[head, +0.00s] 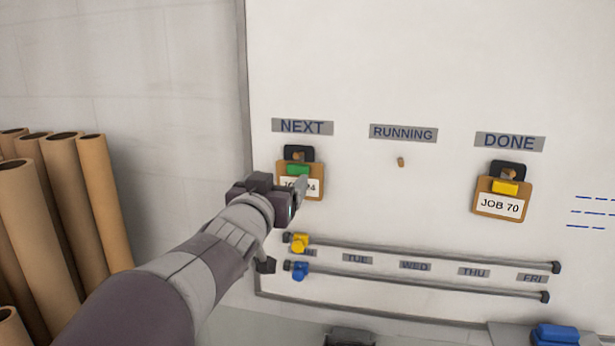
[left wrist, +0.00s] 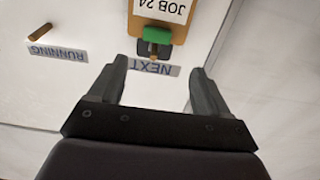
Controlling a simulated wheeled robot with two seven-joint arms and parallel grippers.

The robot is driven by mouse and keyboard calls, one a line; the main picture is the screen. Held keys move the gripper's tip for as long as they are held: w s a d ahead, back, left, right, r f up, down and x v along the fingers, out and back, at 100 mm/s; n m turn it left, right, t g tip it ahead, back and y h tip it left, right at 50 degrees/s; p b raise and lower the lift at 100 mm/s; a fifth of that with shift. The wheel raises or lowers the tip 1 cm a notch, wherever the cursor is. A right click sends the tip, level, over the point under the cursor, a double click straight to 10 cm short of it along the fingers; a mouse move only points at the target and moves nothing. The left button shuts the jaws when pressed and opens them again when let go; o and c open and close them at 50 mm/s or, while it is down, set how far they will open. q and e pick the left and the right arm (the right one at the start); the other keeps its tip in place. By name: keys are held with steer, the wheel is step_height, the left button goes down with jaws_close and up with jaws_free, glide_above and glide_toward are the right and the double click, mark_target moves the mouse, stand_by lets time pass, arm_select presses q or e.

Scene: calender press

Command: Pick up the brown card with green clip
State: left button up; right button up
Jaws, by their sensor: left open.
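The brown card with the green clip (head: 314,188) hangs on a peg under the NEXT label on the white board. Its white label is partly hidden by my left gripper in the head view. In the left wrist view the card (left wrist: 178,32) appears upside down with JOB 24 on its label, and its green clip (left wrist: 157,35) and black hanger show beyond the fingertips. My left gripper (head: 299,194) is open and empty in front of the card. In the left wrist view its two fingers (left wrist: 159,68) stand apart, with the NEXT label showing between them. My right gripper is not in view.
A brown card with a yellow clip (head: 490,188), JOB 70, hangs under DONE. The RUNNING peg (head: 401,162) is bare. Two rails with yellow (head: 299,243) and blue (head: 299,271) sliders run below. Brown tubes (head: 75,200) stand at left.

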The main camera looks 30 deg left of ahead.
arm_select(q)
steer(key=p+x, duration=0.3)
steer(key=x, duration=0.5)
steer(key=shift+w+d+f, duration=0.15)
steer(key=shift+w, duration=0.15)
steer(key=shift+w+f, duration=0.15)
steer(key=shift+s+d, duration=0.15)
steer(key=shift+s, duration=0.15)
steer(key=c, duration=0.4)
steer(key=shift+s+d+r, duration=0.15)
steer(key=shift+s+r, duration=0.05)
steer(key=shift+r, duration=0.1)
steer(key=c, duration=0.7)
steer(key=shift+w+a+f, duration=0.2)
steer(key=shift+w, duration=0.05)
steer(key=shift+b, duration=0.35)
steer(key=shift+s+d+r+b, duration=0.1)
steer(key=shift+s+r+b, duration=0.15)
steer(key=shift+s+b, duration=0.1)
steer(key=b, duration=0.1)
glide_toward(293, 169)
steer(key=v, duration=0.3)
steer(key=r+v, duration=0.1)
steer(key=v, duration=0.2)
steer(key=d+v, duration=0.1)
steer(key=v, duration=0.3)
steer(key=shift+w+r, duration=0.1)
steer(key=shift+r, duration=0.1)
